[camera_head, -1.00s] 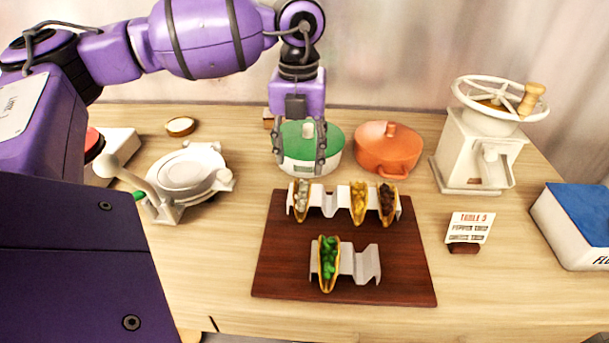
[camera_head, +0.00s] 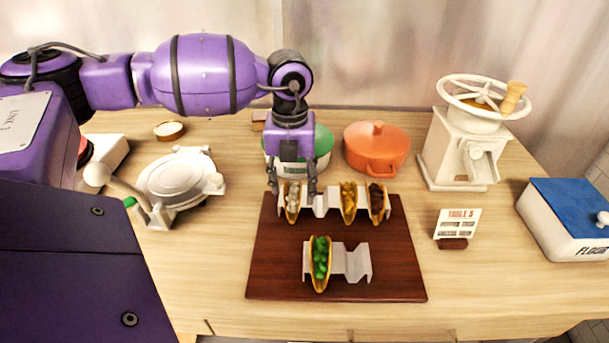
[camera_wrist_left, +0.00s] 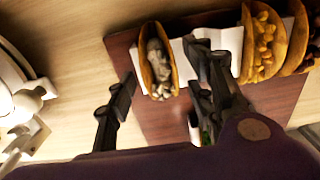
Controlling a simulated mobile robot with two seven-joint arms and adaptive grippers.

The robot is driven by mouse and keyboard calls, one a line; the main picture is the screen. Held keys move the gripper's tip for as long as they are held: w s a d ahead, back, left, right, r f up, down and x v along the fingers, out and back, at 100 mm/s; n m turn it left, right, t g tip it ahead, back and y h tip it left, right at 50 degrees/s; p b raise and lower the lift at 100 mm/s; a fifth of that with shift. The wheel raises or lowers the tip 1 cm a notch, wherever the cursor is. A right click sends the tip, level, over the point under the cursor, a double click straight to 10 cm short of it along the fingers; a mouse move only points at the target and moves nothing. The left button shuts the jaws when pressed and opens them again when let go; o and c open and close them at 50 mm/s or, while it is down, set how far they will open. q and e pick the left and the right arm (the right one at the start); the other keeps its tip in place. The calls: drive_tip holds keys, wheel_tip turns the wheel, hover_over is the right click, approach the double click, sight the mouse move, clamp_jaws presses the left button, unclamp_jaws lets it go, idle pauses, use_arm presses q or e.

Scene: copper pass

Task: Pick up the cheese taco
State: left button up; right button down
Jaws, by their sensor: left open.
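Several filled tacos sit in two metal racks on a dark wooden board (camera_head: 390,262). The back rack (camera_head: 320,206) holds a taco with pale whitish filling (camera_head: 291,204) at its left. It also holds a yellow-filled taco (camera_head: 349,203) and a dark-filled taco (camera_head: 377,201). A green-filled taco (camera_head: 320,265) stands in the front rack (camera_head: 357,263). No label shows which filling is cheese. My left gripper (camera_head: 292,191) is open, pointing down, its fingers either side of the pale-filled taco. In the left wrist view that taco (camera_wrist_left: 157,62) lies between the spread fingers (camera_wrist_left: 160,68).
An orange pot (camera_head: 376,150) and a green-lidded pot (camera_head: 323,144) stand behind the board. A white press (camera_head: 180,180) is to the left. A grinder (camera_head: 463,150), a small sign (camera_head: 457,224) and a flour box (camera_head: 568,225) are to the right.

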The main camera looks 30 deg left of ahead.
use_arm(q)
drive_tip(key=c, duration=1.2)
drive_tip(key=shift+c, duration=0.2)
drive_tip(key=shift+r, duration=0.1)
